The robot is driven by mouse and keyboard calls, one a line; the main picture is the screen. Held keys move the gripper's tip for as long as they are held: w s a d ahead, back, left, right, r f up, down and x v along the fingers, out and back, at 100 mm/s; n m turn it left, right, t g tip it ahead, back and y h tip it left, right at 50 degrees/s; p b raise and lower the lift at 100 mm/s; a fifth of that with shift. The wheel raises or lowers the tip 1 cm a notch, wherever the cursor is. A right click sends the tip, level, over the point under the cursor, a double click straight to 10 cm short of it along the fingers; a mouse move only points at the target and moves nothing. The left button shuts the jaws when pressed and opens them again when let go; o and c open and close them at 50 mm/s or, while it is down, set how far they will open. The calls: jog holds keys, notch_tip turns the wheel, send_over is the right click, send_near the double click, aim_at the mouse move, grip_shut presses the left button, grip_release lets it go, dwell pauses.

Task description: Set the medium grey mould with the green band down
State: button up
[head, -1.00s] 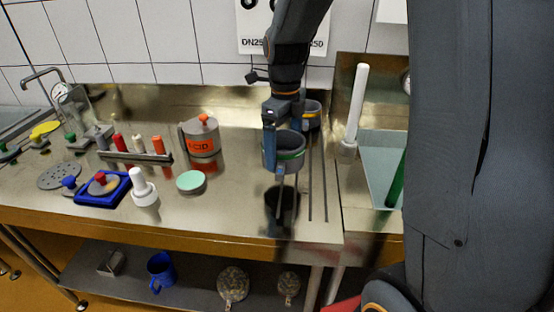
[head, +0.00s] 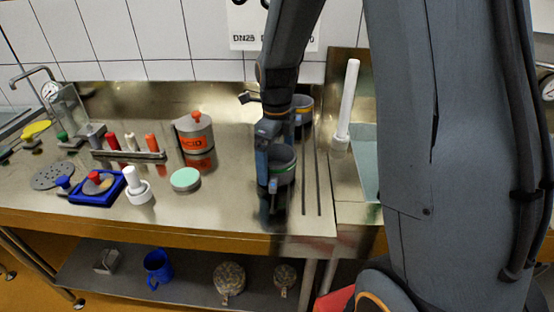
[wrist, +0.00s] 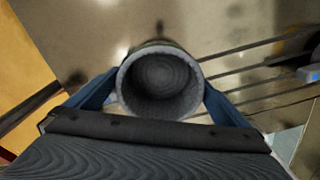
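The medium grey mould (head: 284,160), an open round cup with a green band, is held upright over the right part of the steel worktop. My gripper (head: 268,176) is shut on it, one blue finger on each side. In the wrist view the mould (wrist: 160,84) shows its round mouth and ridged, empty inside between the fingers. Its base is low over the worktop, above its dark reflection; I cannot tell whether it touches.
Another grey mould (head: 304,104) stands just behind the held one. Thin dark rails (head: 317,180) run along the worktop to the right. A mint-green disc (head: 185,179) and an ACID can (head: 195,137) stand left. A white-handled tool (head: 347,105) stands right.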

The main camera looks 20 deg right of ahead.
notch_tip(320, 180, up, 12)
jog(key=b, duration=0.2)
jog(key=shift+r+b, duration=0.2)
jog(key=shift+b, duration=0.15)
dwell(0.5)
